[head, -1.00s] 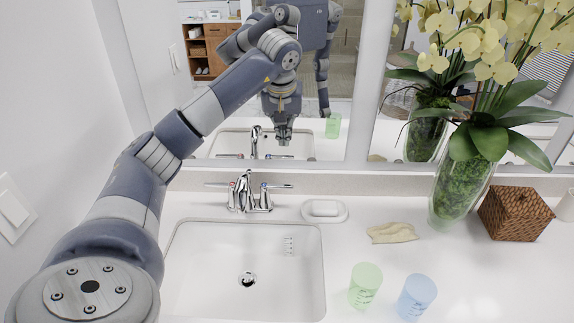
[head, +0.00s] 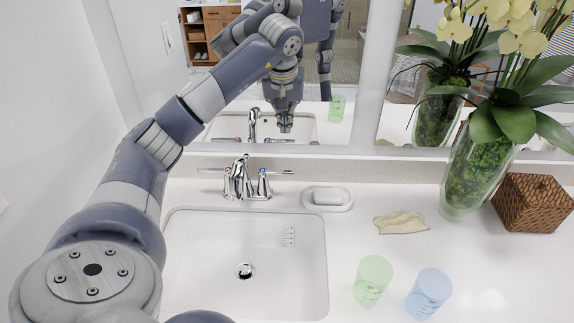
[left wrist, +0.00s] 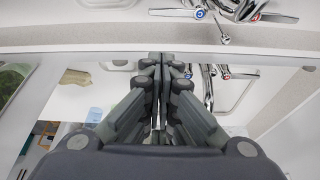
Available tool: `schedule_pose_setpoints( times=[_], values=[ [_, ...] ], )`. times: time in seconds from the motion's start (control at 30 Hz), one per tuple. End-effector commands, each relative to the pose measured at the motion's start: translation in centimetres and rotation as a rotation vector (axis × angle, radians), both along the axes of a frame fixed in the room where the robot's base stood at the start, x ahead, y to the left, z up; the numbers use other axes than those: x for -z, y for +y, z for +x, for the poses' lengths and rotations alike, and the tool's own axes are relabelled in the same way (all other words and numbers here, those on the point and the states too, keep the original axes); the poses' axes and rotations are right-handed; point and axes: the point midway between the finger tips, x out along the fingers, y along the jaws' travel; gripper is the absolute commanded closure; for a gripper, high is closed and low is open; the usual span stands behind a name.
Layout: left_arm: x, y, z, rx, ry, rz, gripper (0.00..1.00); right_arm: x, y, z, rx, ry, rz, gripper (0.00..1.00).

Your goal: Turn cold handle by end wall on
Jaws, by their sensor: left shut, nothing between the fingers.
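The chrome faucet (head: 238,180) stands behind the sink. Its blue-marked cold handle (head: 278,171) points right, and its red-marked hot handle (head: 213,170) points left. In the left wrist view the cold handle (left wrist: 172,13) is at the top, its blue dot beside the spout, with the hot handle (left wrist: 279,18) to the right. My left gripper (head: 286,127) points down, above and apart from the cold handle, in front of the mirror. In the left wrist view its fingers (left wrist: 160,62) are together and empty. My right gripper is not in view.
The mirror (head: 350,65) is close behind the gripper and reflects the faucet. A soap dish (head: 340,205) sits right of the faucet. The sink (head: 290,270) is empty.

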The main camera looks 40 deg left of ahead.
Motion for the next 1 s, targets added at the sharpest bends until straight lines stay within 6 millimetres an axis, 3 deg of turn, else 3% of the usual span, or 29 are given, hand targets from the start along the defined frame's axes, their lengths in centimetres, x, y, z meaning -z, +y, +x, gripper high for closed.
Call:
schedule_pose_setpoints(
  times=[0.1,0.33,0.57,1.0],
  values=[
    [2.7,0.0,0.0,0.0,0.001,0.0,1.0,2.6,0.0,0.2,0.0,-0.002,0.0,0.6],
    [5.1,0.0,0.0,0.0,0.0,0.0,1.0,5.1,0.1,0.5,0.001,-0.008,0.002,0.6],
    [6.2,0.2,0.2,0.0,0.003,-0.001,1.0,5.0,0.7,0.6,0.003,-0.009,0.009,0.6],
    [13.0,1.6,2.1,-0.001,0.004,-0.002,1.0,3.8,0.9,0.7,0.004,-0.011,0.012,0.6]
  ],
)
